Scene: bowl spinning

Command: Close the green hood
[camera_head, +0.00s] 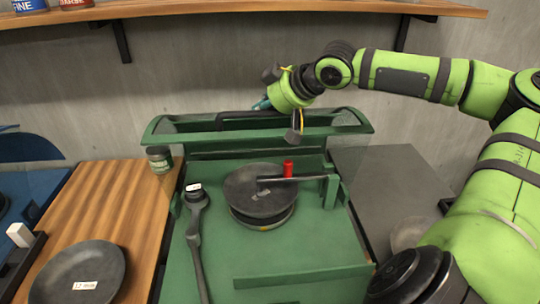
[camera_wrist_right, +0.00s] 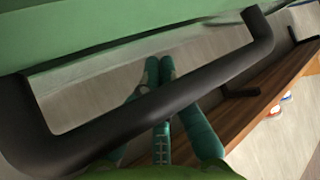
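The green hood (camera_head: 352,128) stands raised at the back of the green bowl-spinning bench, with a gap below it. Its black bar handle (camera_head: 236,116) runs along its top; the handle (camera_wrist_right: 190,91) crosses the right wrist view, with the hood's green panel (camera_wrist_right: 110,25) beyond. My right gripper (camera_head: 262,104) is at the right part of the handle. In the wrist view its teal fingertips (camera_wrist_right: 160,66) are together, and the bar passes in front of the fingers. I cannot tell if they touch it. My left gripper is not in view.
A dark bowl (camera_head: 245,186) sits on the bench under a black arm with a red knob (camera_head: 288,168). A black-headed tool (camera_head: 196,235) lies left of it. A wooden shelf (camera_head: 260,8) hangs above.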

